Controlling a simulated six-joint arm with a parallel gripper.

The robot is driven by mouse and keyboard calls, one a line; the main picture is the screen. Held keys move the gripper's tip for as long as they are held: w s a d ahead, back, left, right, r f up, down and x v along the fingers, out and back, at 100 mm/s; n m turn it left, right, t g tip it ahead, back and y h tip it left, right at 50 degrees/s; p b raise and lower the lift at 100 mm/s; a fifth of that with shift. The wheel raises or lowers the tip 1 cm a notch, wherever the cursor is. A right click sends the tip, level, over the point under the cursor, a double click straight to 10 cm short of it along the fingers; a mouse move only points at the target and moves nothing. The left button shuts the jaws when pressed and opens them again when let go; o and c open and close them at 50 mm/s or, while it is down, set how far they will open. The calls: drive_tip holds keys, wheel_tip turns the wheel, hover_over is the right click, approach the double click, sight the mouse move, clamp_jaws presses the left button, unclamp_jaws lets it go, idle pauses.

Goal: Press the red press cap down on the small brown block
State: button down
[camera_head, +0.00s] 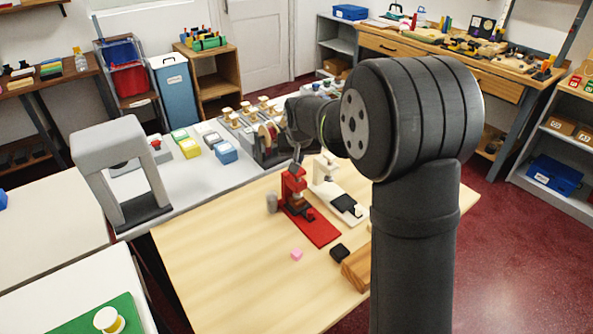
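A red press (292,184) with a flat red base (322,233) stands on the light wooden table. A small brownish piece (298,199) shows below the press head; I cannot tell clearly whether it is the brown block, or whether the red cap touches it. My gripper (297,158) points down just above the top of the red press, at the end of my dark arm. Its fingers are too small and dark to show whether they are open or shut, and I cannot tell whether they touch the press.
A white press (323,171) with a black pad (346,205) stands right of the red one. A grey cylinder (272,203) is at its left. The table's front left is clear.

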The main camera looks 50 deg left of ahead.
drive_tip(key=shift+f, duration=1.3)
idle(0.4)
drive_tip(key=shift+r, duration=4.05)
drive_tip(key=shift+f, duration=3.55)
